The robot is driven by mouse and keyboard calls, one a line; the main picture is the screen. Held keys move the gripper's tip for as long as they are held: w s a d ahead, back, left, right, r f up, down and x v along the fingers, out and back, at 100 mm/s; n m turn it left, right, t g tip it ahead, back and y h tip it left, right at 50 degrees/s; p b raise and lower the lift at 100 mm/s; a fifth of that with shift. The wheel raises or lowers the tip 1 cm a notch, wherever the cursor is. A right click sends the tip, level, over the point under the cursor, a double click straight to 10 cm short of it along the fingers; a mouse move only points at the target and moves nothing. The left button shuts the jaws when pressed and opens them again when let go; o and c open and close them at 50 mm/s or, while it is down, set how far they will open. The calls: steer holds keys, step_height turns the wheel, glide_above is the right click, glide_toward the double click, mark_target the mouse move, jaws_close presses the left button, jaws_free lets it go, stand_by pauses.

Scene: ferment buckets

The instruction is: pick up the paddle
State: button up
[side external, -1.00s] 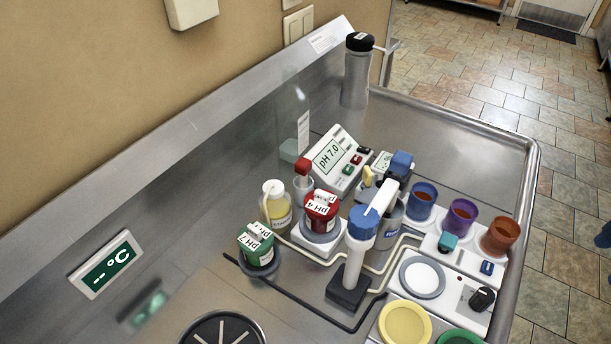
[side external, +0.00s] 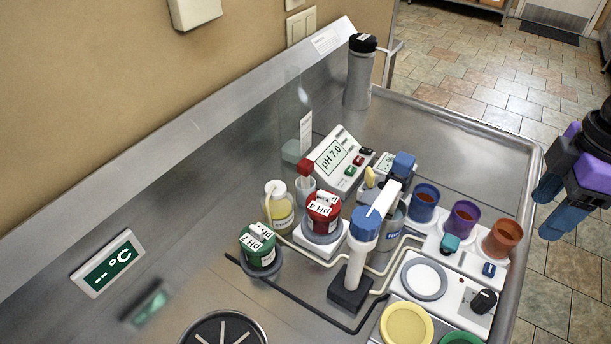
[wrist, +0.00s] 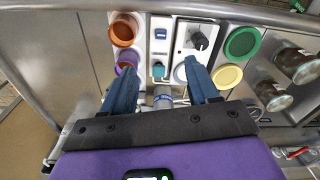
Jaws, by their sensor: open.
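I cannot pick out a paddle for certain in either view. A blue-topped white rod with a white crosspiece (side external: 356,259) stands upright in a black block (side external: 349,291) in the side view. A grey metal container (side external: 392,232) stands just behind it; its label also shows between my fingers in the wrist view. My gripper (side external: 554,204), purple and black with blue fingers, is at the right edge of the side view, beyond the counter's rim. In the wrist view my gripper (wrist: 160,70) is open, with nothing between its fingertips.
Blue (side external: 423,201), purple (side external: 463,217) and orange (side external: 502,238) cups line the right side. Red (side external: 322,210) and green (side external: 258,246) pots, a pH meter (side external: 333,156), a knobbed unit (side external: 452,294) and a yellow lid (side external: 406,325) crowd the counter.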

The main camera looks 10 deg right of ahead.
steer(key=w+a+r+m, duration=0.1)
steer(key=w+a+r, duration=0.2)
steer(key=w+a, duration=0.5)
steer(key=w+a+r, duration=0.2)
steer(key=w+a, duration=0.5)
steer(key=a, duration=0.3)
steer(key=m, duration=0.2)
glide_toward(306, 163)
steer(key=shift+t, duration=0.4)
step_height(306, 163, down, 6)
steer(key=shift+w+a+f, duration=0.1)
steer(key=shift+a+f, duration=0.2)
steer(key=shift+f, duration=2.35)
steer(key=c, duration=1)
steer(key=shift+r, duration=0.15)
